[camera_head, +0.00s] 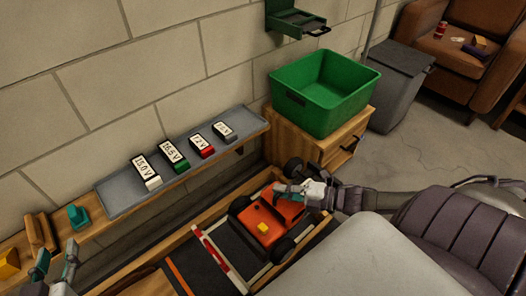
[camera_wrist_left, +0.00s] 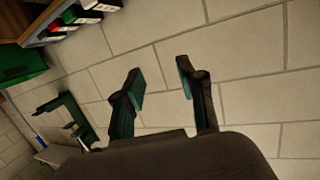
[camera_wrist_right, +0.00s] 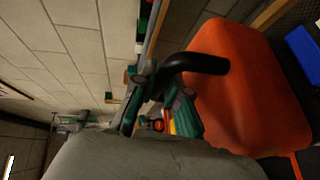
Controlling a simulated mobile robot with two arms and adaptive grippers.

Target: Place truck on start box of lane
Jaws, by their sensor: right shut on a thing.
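The orange truck (camera_head: 270,222) with black wheels and a small yellow block on it sits in the wooden-edged lane in the head view. A red and white bar (camera_head: 212,254) crosses the lane just left of the truck. My right gripper (camera_head: 297,196) is at the truck's rear upper side, shut on it. In the right wrist view the orange body (camera_wrist_right: 245,85) and a black bar (camera_wrist_right: 200,63) lie close at the fingers. My left gripper (camera_head: 57,265) is open and empty at the lower left; its spread fingers (camera_wrist_left: 165,85) face the wall in the left wrist view.
A grey shelf (camera_head: 120,200) along the wall holds several labelled battery blocks (camera_head: 146,172). A green bin (camera_head: 322,95) stands on a wooden cabinet (camera_head: 335,145) behind the truck. Wooden and teal blocks (camera_head: 77,217) lie at the left ledge.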

